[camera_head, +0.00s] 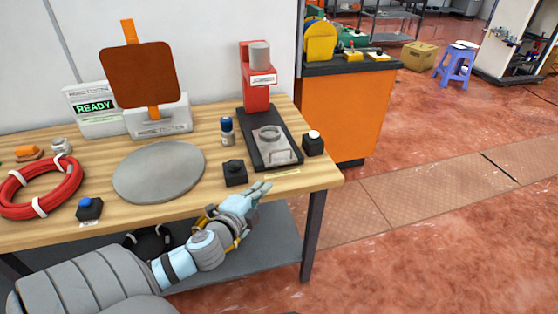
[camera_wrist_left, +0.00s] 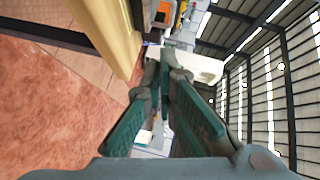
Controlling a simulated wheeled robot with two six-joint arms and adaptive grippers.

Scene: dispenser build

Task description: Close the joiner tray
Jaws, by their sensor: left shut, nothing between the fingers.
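The joiner is a red press (camera_head: 256,88) with a grey cylinder head, standing at the back right of the wooden table. Its black base (camera_head: 252,140) reaches toward the front edge. A grey tray (camera_head: 268,150) with a round holder and a front handle (camera_head: 282,157) lies at the front part of that base, out from under the head. My left gripper (camera_head: 263,188) is shut and empty, in front of the tray near the table's front edge, apart from the handle. Its fingers also show in the left wrist view (camera_wrist_left: 163,62). My right gripper is not in view.
A black button box (camera_head: 235,173) is close to my left gripper. Another box with a white button (camera_head: 313,143) stands right of the base. A blue-capped bottle (camera_head: 227,131) and a grey round plate (camera_head: 159,172) are left. An orange cabinet (camera_head: 348,112) stands behind.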

